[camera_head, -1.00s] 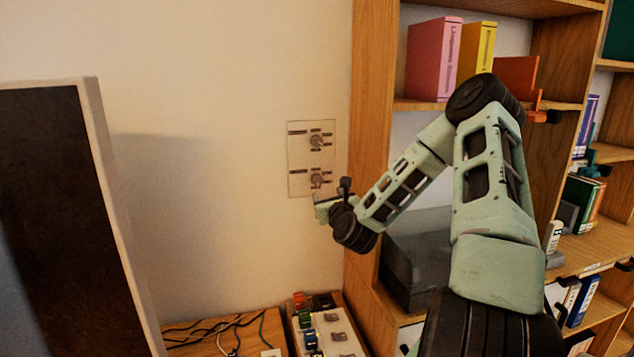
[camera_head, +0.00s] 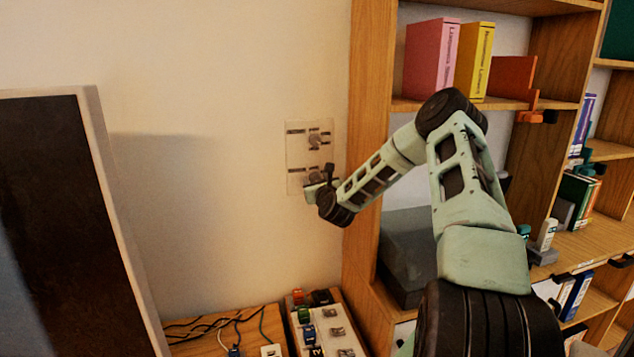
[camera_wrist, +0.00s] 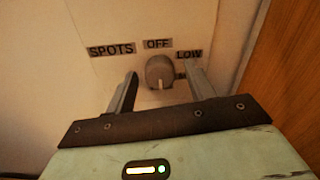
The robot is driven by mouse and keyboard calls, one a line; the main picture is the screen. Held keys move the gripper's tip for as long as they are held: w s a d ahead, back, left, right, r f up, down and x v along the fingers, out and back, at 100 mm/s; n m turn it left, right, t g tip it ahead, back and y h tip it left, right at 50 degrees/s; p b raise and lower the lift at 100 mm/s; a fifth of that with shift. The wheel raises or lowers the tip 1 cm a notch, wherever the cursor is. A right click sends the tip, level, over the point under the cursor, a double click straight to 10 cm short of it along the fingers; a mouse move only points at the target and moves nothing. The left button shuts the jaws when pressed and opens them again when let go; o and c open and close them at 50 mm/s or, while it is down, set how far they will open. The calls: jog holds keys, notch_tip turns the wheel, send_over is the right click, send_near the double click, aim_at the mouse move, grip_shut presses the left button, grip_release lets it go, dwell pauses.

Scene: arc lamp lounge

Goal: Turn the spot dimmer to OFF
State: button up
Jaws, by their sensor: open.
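The spot dimmer is a grey round knob (camera_wrist: 160,71) on a pale wall plate (camera_wrist: 105,25), in the wrist view. Labels reading SPOTS (camera_wrist: 111,50), OFF (camera_wrist: 157,44) and LOW (camera_wrist: 189,54) surround it; another label at its right is partly hidden. A light mark shows on the knob's lower part. My gripper (camera_wrist: 161,84) is open, one finger on each side of the knob; I cannot tell whether they touch it. In the head view the plate (camera_head: 296,150) carries an upper knob (camera_head: 315,140), and my gripper (camera_head: 312,186) covers part of the lower knob.
A wooden bookcase (camera_head: 369,130) stands close to the right of the plate. A large dark-fronted panel (camera_head: 50,200) stands at the left. The wall left of the plate is clear.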

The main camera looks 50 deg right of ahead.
jog(key=c, duration=1)
jog(key=shift+n+b, duration=0.3)
jog(key=shift+f+n+y+b, duration=0.15)
jog(key=shift+n+y+b, duration=0.15)
jog(key=shift+n+b, duration=15.05)
jog(key=n+p, duration=0.4)
jog(key=n, duration=0.1)
jog(key=shift+p, duration=0.4)
